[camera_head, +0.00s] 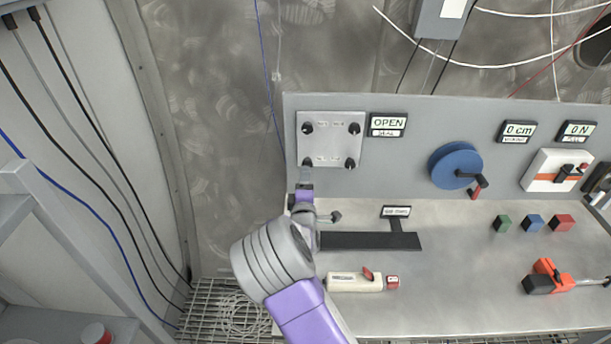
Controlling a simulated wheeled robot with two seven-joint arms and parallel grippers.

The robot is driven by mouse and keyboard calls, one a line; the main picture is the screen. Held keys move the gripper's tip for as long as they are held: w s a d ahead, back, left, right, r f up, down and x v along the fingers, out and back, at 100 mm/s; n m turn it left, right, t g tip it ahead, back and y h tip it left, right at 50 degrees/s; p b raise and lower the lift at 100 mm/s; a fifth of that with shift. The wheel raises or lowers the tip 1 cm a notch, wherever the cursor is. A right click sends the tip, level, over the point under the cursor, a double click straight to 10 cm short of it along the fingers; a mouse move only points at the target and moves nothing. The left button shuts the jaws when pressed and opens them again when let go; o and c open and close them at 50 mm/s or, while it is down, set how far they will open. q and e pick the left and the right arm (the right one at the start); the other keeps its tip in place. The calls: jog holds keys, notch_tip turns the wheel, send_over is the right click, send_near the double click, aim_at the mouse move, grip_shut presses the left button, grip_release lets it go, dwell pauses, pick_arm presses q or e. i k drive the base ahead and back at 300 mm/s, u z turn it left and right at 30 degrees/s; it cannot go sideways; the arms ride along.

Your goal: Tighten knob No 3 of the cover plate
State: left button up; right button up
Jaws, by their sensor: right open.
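The cover plate (331,144) is a light metal square on the upright grey panel, with a black knob near each corner. The lower left knob (308,162) stands just above my right gripper (305,174), whose fingertips reach up to it and partly cover it. I cannot tell whether they touch it. The upper left knob (307,127), upper right knob (354,128) and lower right knob (350,163) are clear of the gripper. The small number labels on the plate are too small to read surely. My right gripper is open. My left gripper is out of view.
An OPEN sign (388,121) sits right of the plate, then a blue wheel (455,163) with a crank. On the bench lie a black bar (365,241), a beige tool (354,283), several coloured cubes and an orange clamp (550,274). A shelf frame stands left.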

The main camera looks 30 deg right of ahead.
aim_at(350, 163)
jog(key=k, duration=1)
